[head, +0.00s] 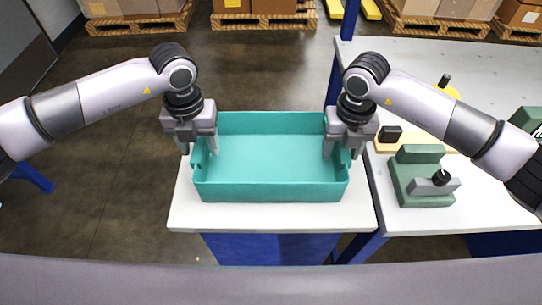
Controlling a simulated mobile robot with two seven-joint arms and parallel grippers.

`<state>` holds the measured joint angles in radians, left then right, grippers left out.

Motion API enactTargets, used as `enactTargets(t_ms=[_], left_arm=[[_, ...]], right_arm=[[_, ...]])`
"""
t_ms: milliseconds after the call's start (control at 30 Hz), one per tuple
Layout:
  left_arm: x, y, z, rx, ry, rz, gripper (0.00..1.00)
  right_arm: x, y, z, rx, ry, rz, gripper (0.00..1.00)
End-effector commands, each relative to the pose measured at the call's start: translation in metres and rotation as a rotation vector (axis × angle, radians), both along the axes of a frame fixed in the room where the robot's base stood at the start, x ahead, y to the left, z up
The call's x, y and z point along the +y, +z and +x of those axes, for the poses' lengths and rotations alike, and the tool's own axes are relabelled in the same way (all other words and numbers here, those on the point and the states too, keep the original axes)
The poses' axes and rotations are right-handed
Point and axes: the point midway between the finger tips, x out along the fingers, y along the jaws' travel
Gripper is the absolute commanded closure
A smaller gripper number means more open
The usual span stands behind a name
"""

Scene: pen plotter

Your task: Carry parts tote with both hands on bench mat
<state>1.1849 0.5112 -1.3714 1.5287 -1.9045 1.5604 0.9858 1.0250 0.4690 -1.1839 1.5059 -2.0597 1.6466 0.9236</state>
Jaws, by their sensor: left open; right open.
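The parts tote (270,189) is an open, empty teal box. It sits on a small white-topped stand (185,210) in the middle of the head view. My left gripper (200,150) is at the tote's left wall, with its fingers pointing down on either side of that wall. My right gripper (341,155) is at the right wall in the same way. Both are open; whether the fingers touch the tote I cannot tell. I cannot make out a bench mat.
A white workbench (420,75) adjoins the stand on the right. On it are a green device (420,180) with a grey and black lever, and a wooden board (388,147) with a black block. Pallets with boxes (262,15) stand on the floor behind.

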Motion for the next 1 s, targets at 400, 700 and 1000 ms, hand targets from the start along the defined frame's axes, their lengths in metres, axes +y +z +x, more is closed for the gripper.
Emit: enactTargets(t_ms=[400, 700, 1000], left_arm=[[0.000, -0.023, 0.000, -0.001, -0.001, 0.000, 0.45], [0.000, -0.022, 0.000, -0.001, -0.001, 0.000, 1.00], [0.000, -0.021, 0.001, -0.002, 0.000, -0.001, 1.00]], right_arm=[[0.001, -0.022, 0.000, -0.001, 0.002, 0.001, 0.45], [0.000, -0.022, 0.000, -0.001, 0.001, 0.001, 1.00], [0.000, -0.021, 0.000, -0.002, 0.001, 0.001, 1.00]])
